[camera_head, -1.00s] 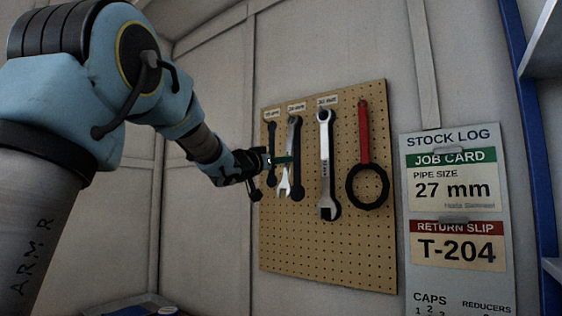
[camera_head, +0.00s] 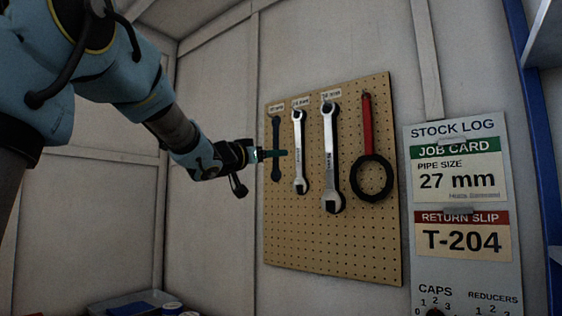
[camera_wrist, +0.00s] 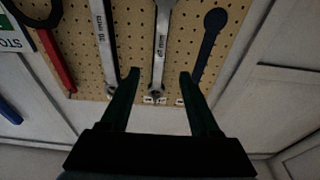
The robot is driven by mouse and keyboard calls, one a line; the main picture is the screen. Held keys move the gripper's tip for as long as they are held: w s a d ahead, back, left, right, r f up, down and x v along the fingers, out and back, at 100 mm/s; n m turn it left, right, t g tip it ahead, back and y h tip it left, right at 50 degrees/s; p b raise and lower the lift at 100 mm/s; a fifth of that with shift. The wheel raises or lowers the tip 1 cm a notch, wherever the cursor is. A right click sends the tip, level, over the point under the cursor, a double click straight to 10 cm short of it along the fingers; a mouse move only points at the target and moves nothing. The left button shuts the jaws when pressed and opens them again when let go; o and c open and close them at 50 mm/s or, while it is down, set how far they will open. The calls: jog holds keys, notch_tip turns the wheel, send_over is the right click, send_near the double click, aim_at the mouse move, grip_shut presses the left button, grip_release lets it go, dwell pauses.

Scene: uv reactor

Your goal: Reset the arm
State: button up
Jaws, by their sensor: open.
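My gripper (camera_head: 272,154) is open and empty in front of the left part of the pegboard (camera_head: 340,250). In the wrist view its two dark fingers (camera_wrist: 159,76) point at the board, one on either side of the smaller silver wrench (camera_wrist: 161,50), with gaps to it. That wrench (camera_head: 299,160) hangs upright on the board in the head view. My arm reaches in from the upper left. How far the fingertips stand from the board is hard to tell.
A larger silver wrench (camera_head: 331,165) and a red-handled ring tool (camera_head: 367,125) hang to the right. A dark wrench shape (camera_head: 276,165) is at the left. A stock log board (camera_head: 463,200) is at right. Blue-edged shelving (camera_head: 540,150) stands far right. A tray (camera_head: 130,303) lies low left.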

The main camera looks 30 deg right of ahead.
jog(key=w+a+f+n+t+y, duration=0.1)
jog(key=w+a+f+n+y, duration=0.2)
jog(key=a+f, duration=0.55)
jog(key=w+a+f+n+y, duration=0.1)
jog(key=a+f+n+y, duration=0.2)
jog(key=a+f+y, duration=0.55)
jog(key=w+a+f+n+t+y, duration=0.1)
jog(key=w+a+f+n+y, duration=0.15)
jog(key=a+f, duration=0.65)
jog(key=s+a+f+n+g+y, duration=0.1)
jog(key=s+a+f+g+y, duration=0.1)
jog(key=s+a+f, duration=0.45)
jog(key=s+a+f+n+g+y, duration=0.1)
jog(key=s+f+g, duration=0.2)
jog(key=f, duration=0.7)
jog(key=s+a+f+g, duration=0.2)
jog(key=s+f, duration=0.2)
jog(key=s, duration=0.2)
jog(key=s+a+f+g, duration=0.2)
jog(key=s+f, duration=0.2)
jog(key=s, duration=0.3)
jog(key=shift+a+n+g+y+b, duration=0.25)
jog(key=shift+n+g+y+b, duration=0.05)
jog(key=shift+n+y+b, duration=0.15)
jog(key=shift+r, duration=0.1)
